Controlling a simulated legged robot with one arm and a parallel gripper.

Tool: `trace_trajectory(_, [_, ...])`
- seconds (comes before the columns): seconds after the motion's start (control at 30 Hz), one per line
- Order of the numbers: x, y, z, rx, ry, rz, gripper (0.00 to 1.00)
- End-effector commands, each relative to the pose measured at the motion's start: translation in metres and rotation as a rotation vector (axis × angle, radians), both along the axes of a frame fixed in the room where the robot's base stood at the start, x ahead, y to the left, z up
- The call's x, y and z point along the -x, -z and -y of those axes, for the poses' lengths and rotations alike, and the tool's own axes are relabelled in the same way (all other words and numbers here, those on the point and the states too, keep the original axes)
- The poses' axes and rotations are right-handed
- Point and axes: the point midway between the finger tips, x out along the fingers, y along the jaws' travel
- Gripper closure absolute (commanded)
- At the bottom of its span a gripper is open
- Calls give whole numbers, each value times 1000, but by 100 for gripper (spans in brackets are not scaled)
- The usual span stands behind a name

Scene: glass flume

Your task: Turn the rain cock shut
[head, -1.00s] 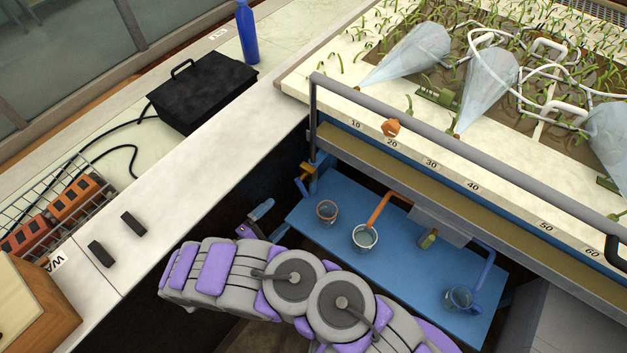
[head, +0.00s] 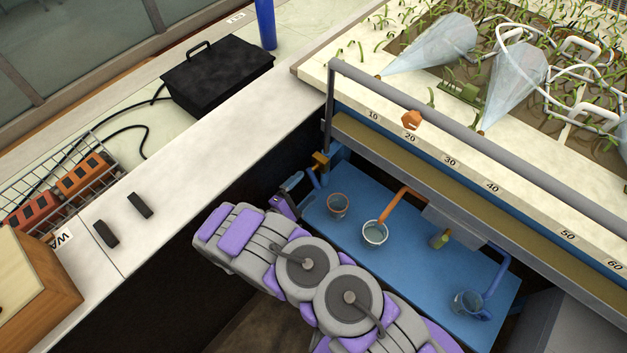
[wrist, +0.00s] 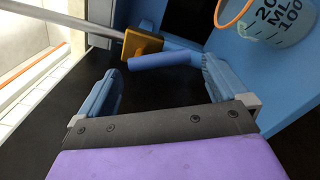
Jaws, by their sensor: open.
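A blue lever (head: 313,178) on a brass-yellow block (head: 320,160), which looks like the rain cock, is at the left end of the flume, below a grey pipe. In the wrist view the lever (wrist: 168,59) points right from its block (wrist: 143,43). My gripper (wrist: 160,66) is open, with one blue finger at each side of the picture. The lever's free end shows between the fingertips, close to the right one; I cannot tell whether they touch. In the head view my gripper (head: 293,186) is just left of the lever.
A blue shelf (head: 400,260) holds an orange-rimmed beaker (head: 339,206), a white-rimmed beaker (head: 374,233) and a blue beaker (head: 468,304). Clear spray cones (head: 515,75) stand over the planted bed. A pale bench (head: 215,130) with a black box (head: 215,80) lies left.

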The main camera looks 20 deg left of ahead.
Motion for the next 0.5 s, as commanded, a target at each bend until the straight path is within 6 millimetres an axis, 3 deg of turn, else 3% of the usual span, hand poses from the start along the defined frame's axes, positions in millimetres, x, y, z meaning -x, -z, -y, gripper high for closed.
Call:
trace_trajectory(0.2, [-33, 0, 15, 0, 2, 3, 0])
trace_trajectory(0.5, [-50, -1, 21, 1, -1, 3, 0])
